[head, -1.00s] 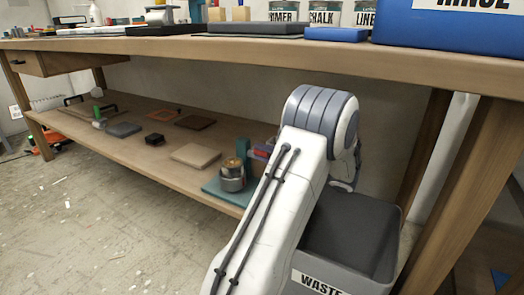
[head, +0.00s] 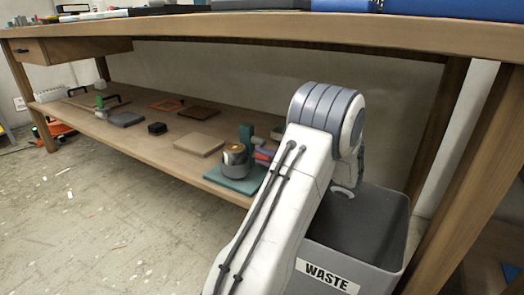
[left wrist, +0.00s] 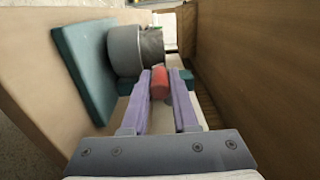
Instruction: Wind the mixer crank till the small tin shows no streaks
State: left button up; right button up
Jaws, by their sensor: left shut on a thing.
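The mixer stands on the low shelf, with a teal base (head: 236,180) and a teal post (head: 247,136). Its round grey holder (head: 236,166) has the small tin (head: 235,149) in it, with a golden-brown top; streaks are too small to tell. In the left wrist view the teal base (left wrist: 82,80) and grey holder (left wrist: 124,50) lie just beyond my fingers. My left gripper (left wrist: 161,88) is shut on the red crank grip (left wrist: 160,80). In the head view the crank grip (head: 263,160) shows beside the holder; my arm hides most of the gripper. My right gripper is out of view.
A grey waste bin (head: 352,235) stands close beside my left arm. The wooden bench top (head: 260,27) overhangs the shelf. A tan slab (head: 199,144), a dark block (head: 157,128) and other flat pieces lie further left on the shelf (head: 130,142).

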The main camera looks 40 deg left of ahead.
pick_arm(q)
jog(key=shift+f, duration=0.1)
jog(key=shift+f, duration=0.1)
jog(key=shift+w+a+f+b, duration=0.1)
jog(key=shift+w+f+b, duration=0.3)
jog(key=shift+f, duration=0.25)
jog(key=shift+w+a+f+b, duration=0.1)
jog(key=shift+w+f+b, duration=0.25)
jog(key=shift+f, duration=0.25)
jog(key=shift+w+a+f, duration=0.1)
jog(key=shift+w+f, duration=0.1)
jog(key=shift+w, duration=0.3)
jog(key=shift+w+a+f, duration=0.1)
jog(key=shift+w+f, duration=0.1)
jog(key=shift+w, duration=0.25)
jog(key=shift+w+a+f, duration=0.15)
jog(key=shift+w, duration=0.3)
